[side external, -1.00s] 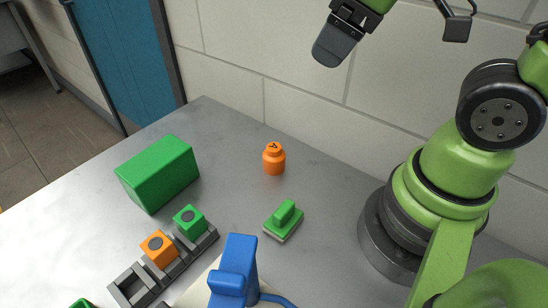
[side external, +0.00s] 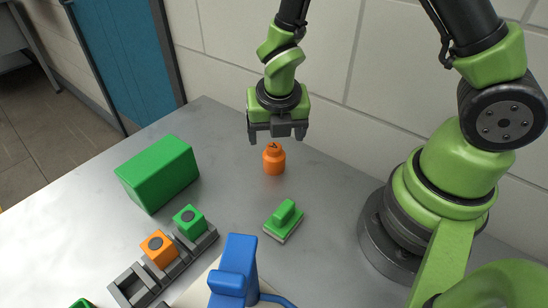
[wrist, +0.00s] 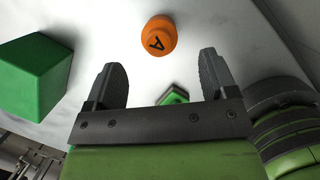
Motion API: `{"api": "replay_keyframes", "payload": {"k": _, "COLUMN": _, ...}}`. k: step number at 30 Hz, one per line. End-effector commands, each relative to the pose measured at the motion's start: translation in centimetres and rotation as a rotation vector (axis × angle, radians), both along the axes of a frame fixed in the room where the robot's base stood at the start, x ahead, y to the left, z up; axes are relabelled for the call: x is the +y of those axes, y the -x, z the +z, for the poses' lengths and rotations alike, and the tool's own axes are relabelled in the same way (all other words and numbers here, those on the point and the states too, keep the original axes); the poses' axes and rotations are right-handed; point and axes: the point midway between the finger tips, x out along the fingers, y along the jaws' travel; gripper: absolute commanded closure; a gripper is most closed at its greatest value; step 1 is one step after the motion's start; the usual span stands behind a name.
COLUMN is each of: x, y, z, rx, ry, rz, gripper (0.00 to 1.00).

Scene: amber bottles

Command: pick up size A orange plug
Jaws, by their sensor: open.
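The orange plug (side external: 274,160) stands upright on the grey table, a short round body with a narrower top. A dark letter A shows on its top in the wrist view (wrist: 158,36). My gripper (side external: 277,136) is above the plug, pointing down, with its jaws open and nothing between them. In the wrist view the two fingers (wrist: 162,78) are spread apart, and the plug lies beyond the fingertips, roughly centred between them.
A green box (side external: 157,173) stands left of the plug. A grey rack (side external: 132,286) holds an orange cube (side external: 158,247) and a green cube (side external: 189,221). A blue tool (side external: 234,272) is at the front. A wall stands behind.

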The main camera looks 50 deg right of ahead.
Motion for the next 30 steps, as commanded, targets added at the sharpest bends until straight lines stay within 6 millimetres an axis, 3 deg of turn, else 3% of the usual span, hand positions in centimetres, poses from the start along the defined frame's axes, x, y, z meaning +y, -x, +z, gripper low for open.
{"api": "replay_keyframes", "payload": {"k": 16, "x": -0.6, "y": -0.6, "z": -2.8, "rx": 0.000, "ry": 0.001, "rz": -0.005, "gripper": 0.21}}
{"api": "replay_keyframes", "payload": {"k": 30, "x": -1.2, "y": -1.5, "z": -6.9, "rx": -0.001, "ry": 0.000, "rz": -0.006, "gripper": 0.21}}
